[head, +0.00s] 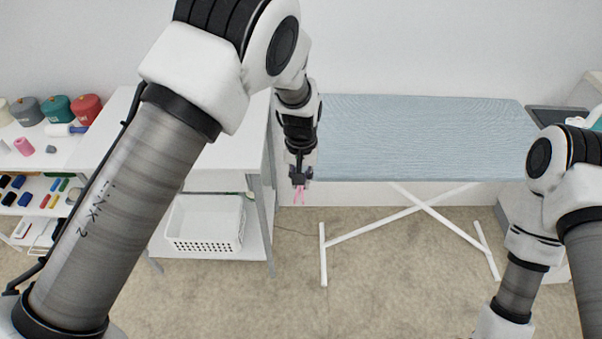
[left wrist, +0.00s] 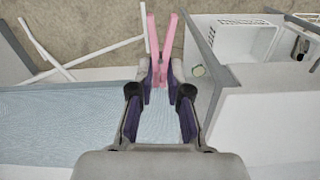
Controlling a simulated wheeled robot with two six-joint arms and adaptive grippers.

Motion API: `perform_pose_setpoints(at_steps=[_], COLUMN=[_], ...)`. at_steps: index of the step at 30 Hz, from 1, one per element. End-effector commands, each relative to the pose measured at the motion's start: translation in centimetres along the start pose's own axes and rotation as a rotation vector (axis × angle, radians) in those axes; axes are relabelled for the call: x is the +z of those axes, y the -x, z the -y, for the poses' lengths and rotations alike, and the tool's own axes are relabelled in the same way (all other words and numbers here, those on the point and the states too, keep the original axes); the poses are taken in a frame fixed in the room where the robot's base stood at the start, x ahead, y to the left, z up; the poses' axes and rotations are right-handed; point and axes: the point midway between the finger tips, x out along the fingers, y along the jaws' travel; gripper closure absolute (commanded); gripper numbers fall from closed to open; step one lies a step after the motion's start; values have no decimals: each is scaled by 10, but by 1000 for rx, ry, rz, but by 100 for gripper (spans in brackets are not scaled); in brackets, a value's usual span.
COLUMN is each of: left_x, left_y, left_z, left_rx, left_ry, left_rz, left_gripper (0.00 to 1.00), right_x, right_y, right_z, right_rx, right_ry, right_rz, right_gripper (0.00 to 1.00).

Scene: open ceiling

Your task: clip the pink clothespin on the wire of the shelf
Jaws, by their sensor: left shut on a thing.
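The pink clothespin (head: 298,195) hangs below my left gripper (head: 300,178) in the head view. In the left wrist view the clothespin (left wrist: 168,38) sticks out beyond the fingertips of the left gripper (left wrist: 160,68), which is shut on one end of it. Its two legs spread apart away from the fingers. The white shelf (head: 258,215) with grey posts stands just left of the clothespin in the head view. I cannot make out a wire on the shelf. My right arm shows at the right, with its gripper outside the picture.
A blue ironing board (head: 420,135) on white legs stands to the right of the left gripper. A white basket (head: 205,240) sits on the lower shelf. The carpet (head: 390,300) in front is clear.

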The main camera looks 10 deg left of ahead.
Motion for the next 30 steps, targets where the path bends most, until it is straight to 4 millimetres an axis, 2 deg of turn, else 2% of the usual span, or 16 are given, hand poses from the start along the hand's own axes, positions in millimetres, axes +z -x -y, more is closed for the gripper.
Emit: perform_pose_setpoints(at_steps=[2, 9, 17, 26, 30], left_x=[0, 0, 0, 0, 0], left_y=[1, 0, 1, 0, 1], left_z=[0, 0, 0, 0, 0], left_rx=[0, 0, 0, 0, 0], left_ry=[53, 75, 473, 533, 745], left_rz=[0, 0, 0, 0, 0], left_gripper=[98, 98, 98, 98, 98], right_x=[0, 0, 0, 0, 0], right_y=[2, 2, 14, 14, 18], right_z=[0, 0, 0, 0, 0], right_rx=[0, 0, 0, 0, 0], right_ry=[0, 0, 0, 0, 0], right_rz=[0, 1, 0, 1, 1], right_gripper=[60, 60, 60, 60, 60])
